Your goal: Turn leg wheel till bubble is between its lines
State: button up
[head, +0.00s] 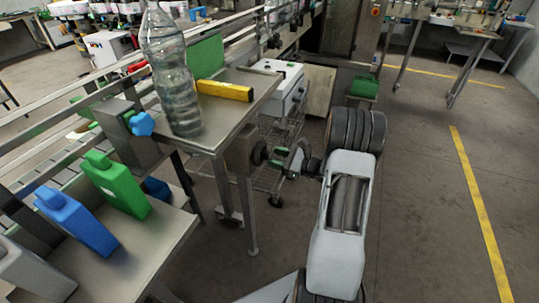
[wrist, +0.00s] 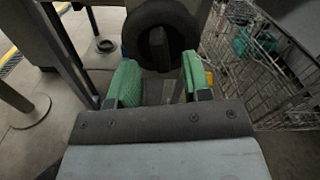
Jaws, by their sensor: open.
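The yellow spirit level (head: 224,91) lies on the metal table (head: 235,120); its bubble and lines are too small to make out. The dark round leg wheel (head: 259,153) sits on the side of the table below its top. In the wrist view the leg wheel (wrist: 158,18) is a thick black ring with a dark hub, straight ahead of my gripper. My gripper (head: 281,158) is open beside the wheel. Its two green pads show in the wrist view (wrist: 160,76), apart, with the wheel at or just beyond their tips. I cannot tell whether they touch it.
A large clear bottle (head: 172,75) stands on the table by a green block (head: 205,57). Green (head: 117,185) and blue (head: 76,220) jugs stand on a lower bench. A wire cart (wrist: 262,60) is close on the right in the wrist view. The floor right of my arm is clear.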

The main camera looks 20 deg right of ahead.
aim_at(261, 154)
jog(key=shift+x, duration=1.35)
jog(key=shift+c, duration=0.2)
grip_shut()
